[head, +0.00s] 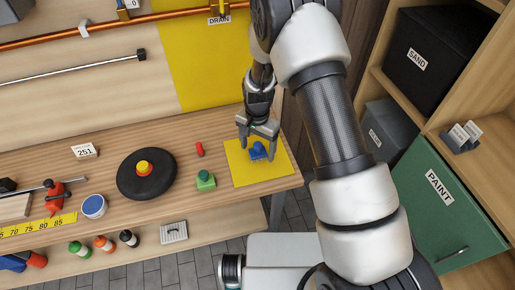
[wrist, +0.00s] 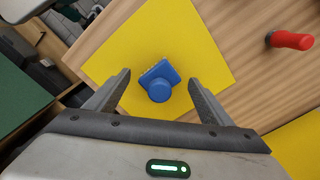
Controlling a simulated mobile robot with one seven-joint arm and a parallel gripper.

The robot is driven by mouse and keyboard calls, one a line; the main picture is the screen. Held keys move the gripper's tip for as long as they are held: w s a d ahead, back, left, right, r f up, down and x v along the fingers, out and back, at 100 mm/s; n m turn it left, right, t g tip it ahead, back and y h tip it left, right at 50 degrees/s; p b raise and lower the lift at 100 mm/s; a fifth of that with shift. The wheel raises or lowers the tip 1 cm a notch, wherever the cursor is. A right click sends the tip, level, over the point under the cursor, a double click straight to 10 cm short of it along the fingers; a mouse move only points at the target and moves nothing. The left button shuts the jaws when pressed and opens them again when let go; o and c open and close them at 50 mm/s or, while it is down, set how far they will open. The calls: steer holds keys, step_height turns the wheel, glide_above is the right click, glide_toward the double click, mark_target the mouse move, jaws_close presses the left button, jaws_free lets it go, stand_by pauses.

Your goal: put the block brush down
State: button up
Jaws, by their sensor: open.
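The block brush (head: 258,151) is blue and lies on a yellow mat (head: 240,178) at the right end of the workbench. In the wrist view, the brush (wrist: 159,88) shows a flat blue block with a round knob on top and a pale edge at its far side. My gripper (head: 257,132) is open above the mat, with its fingers pointing down over the brush. In the wrist view, one finger is on each side of the brush, with a gap between brush and fingers.
A green block with a knob (head: 205,181) and a red piece (head: 200,149) lie left of the mat. A black disc (head: 147,176) with a red and yellow top sits further left. The bench's right edge is close to the mat; shelves (head: 484,133) stand beyond.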

step_height(320, 180, up, 12)
steer(key=shift+f, duration=0.1)
step_height(320, 180, up, 8)
steer(key=r+n+t, duration=0.1)
glide_above(258, 145)
steer(key=s+d, duration=0.1)
steer(key=d, duration=0.2)
steer(key=s+d+r+n+t, duration=0.1)
steer(key=s+d+r, duration=0.35)
steer(key=r, duration=0.35)
steer(key=s+d+r+n+t, duration=0.1)
steer(key=s+d+r+n, duration=0.1)
steer(key=s, duration=0.6)
steer(key=s+d+r+n+t, duration=0.2)
steer(key=s+d+r, duration=0.3)
steer(key=s+r, duration=0.2)
steer(key=shift+s+t, duration=0.3)
steer(key=shift+s, duration=0.95)
steer(key=shift+r, duration=0.1)
